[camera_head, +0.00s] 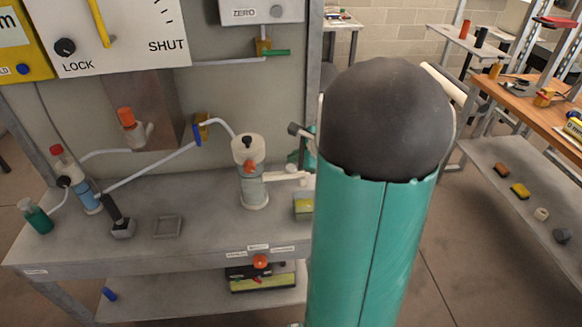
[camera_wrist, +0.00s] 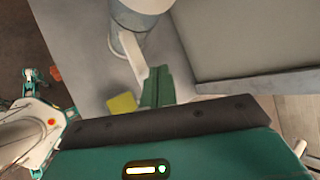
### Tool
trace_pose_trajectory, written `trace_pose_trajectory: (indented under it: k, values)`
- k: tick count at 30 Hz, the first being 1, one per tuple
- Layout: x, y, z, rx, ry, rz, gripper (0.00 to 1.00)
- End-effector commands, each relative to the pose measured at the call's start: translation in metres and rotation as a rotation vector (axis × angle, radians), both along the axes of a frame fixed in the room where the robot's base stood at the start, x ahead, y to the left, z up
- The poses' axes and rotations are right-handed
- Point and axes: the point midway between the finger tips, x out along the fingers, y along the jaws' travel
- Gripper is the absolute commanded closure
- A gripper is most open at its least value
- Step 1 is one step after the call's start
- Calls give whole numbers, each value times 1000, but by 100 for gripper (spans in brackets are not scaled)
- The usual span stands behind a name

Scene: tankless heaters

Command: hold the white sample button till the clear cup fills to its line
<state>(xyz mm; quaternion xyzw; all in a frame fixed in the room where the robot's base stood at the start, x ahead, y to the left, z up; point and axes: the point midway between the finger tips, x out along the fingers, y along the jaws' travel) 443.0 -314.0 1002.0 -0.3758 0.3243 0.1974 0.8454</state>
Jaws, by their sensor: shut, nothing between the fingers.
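A white-capped vessel (camera_head: 254,190) with a black top knob and an orange front knob stands on the grey bench. Its lower body looks clear and bluish; I cannot make out a fill line or tell whether it is the clear cup. A pale bar (camera_head: 285,177) extends from its right side. In the wrist view, a white and bluish cylinder (camera_wrist: 130,42) stands ahead, with a white bar (camera_wrist: 137,66) reaching close to my fingers. My gripper (camera_wrist: 158,74) is shut and empty beside that bar; contact is unclear. I cannot pick out the white sample button for certain.
A yellow block (camera_head: 303,208) lies right of the vessel and shows in the wrist view (camera_wrist: 122,103). A green bottle (camera_head: 38,217), a blue-filled tube (camera_head: 88,199) and a small grey tray (camera_head: 167,227) are at the left. My arm hides the bench's right end.

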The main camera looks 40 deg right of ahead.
Motion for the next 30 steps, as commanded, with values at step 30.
trace_pose_trajectory:
  k: [30]
  values:
    - [0,0,-9,0,0,0,100]
